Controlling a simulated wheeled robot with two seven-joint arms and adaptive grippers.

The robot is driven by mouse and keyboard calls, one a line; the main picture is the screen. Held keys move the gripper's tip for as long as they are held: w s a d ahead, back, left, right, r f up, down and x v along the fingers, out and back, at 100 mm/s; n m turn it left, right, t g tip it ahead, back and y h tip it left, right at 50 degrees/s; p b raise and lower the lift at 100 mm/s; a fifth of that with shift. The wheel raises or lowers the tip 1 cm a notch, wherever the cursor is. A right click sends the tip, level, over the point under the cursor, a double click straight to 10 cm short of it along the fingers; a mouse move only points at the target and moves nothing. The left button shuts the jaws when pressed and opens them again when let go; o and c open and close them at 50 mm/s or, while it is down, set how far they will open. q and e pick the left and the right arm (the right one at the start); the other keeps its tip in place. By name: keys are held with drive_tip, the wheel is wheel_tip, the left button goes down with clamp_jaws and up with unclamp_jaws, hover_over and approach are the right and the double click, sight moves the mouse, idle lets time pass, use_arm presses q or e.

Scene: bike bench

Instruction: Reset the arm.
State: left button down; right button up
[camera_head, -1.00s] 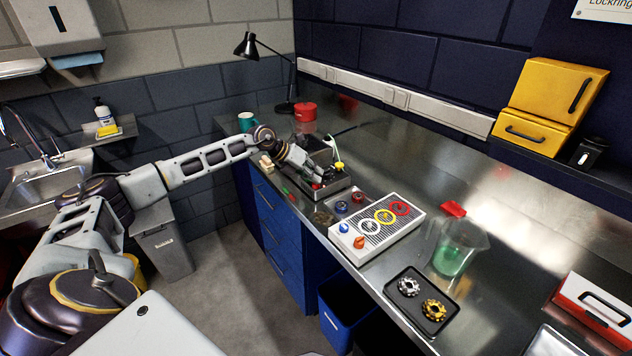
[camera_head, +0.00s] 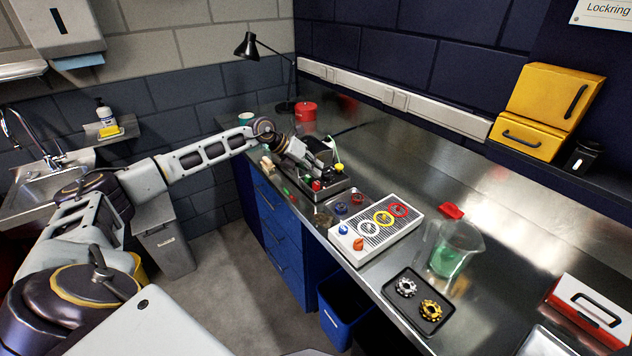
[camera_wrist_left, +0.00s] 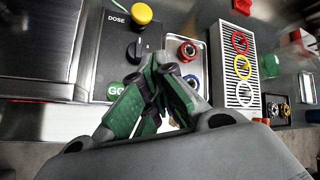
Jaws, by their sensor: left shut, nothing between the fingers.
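My left gripper (camera_head: 322,167) reaches in from the left and hangs over the dark device box (camera_head: 338,189) at the far end of the bench. Its green-padded fingers (camera_wrist_left: 160,78) show in the left wrist view, closed together with nothing between them. I cannot tell whether the fingers touch the panel. My right gripper is not in view.
A white slotted tray (camera_head: 376,231) with coloured rings stands nearer on the bench. Beside it are a beaker of green liquid (camera_head: 453,250) and a black tray (camera_head: 420,298) with two cogs. A black lamp (camera_head: 250,47) and red tin (camera_head: 305,111) stand behind the gripper.

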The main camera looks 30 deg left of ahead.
use_arm(q)
drive_tip(key=shift+r+p, duration=0.5)
drive_tip(key=shift+r, duration=0.8)
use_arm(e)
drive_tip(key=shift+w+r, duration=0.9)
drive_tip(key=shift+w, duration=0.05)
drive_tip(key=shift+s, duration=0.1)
